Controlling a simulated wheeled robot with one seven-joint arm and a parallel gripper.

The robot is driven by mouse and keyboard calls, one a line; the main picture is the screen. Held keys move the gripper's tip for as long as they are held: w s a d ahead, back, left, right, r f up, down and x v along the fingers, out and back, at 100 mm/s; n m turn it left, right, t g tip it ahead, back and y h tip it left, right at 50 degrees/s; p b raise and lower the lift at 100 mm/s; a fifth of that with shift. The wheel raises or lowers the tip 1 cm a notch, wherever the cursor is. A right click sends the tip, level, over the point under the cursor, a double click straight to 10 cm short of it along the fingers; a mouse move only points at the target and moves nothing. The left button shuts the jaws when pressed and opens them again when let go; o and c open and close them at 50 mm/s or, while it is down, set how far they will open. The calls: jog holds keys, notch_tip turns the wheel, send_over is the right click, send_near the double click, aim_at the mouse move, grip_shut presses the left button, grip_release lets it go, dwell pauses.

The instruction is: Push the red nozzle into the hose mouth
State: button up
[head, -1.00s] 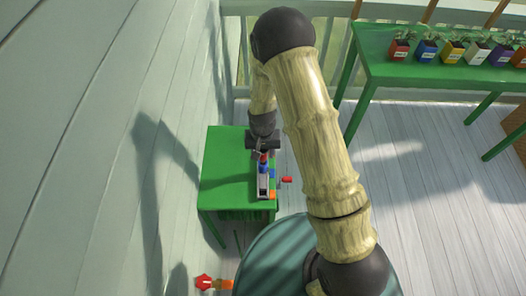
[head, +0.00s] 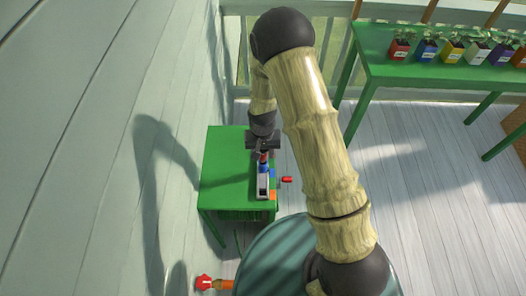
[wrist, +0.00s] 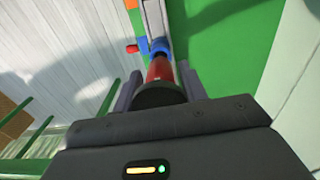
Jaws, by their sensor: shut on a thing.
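My gripper (head: 263,151) is shut on the red nozzle (wrist: 158,70), above the small green table (head: 225,165). In the wrist view the two fingers (wrist: 158,92) stand on either side of the nozzle. The nozzle's far end meets the blue hose mouth (wrist: 160,46) and lines up with it. I cannot tell how deep the nozzle sits in it. The blue mouth is at the near end of a pale holder (wrist: 152,18) at the table's edge. In the head view, the nozzle shows as a small red patch (head: 263,157) under my gripper.
A red knob (head: 287,179) sticks out from the holder's side. A red tap (head: 204,282) is at the bottom, near the wall. A long green bench (head: 425,68) with several potted plants stands at the upper right. The wall closes the left side; floor to the right is open.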

jog(key=shift+f+b, duration=0.85)
jog(key=shift+f, duration=0.4)
jog(key=o, duration=1.1)
notch_tip(320, 180, up, 18)
jog(key=shift+f+b, duration=0.25)
jog(key=shift+b, duration=0.6)
jog(key=s+d+r+t, duration=0.1)
jog(key=s+d, duration=0.3)
jog(key=s+d+r, duration=0.2)
jog(key=s+d, duration=0.2)
jog(key=d, duration=0.1)
jog(key=s+d+r+t, duration=0.1)
jog(key=s+d+r, duration=0.1)
jog(key=s+d, duration=0.2)
jog(key=shift+s+d+r+t, duration=0.15)
jog(key=shift+s+d+t, duration=0.1)
jog(key=shift+d+t, duration=0.05)
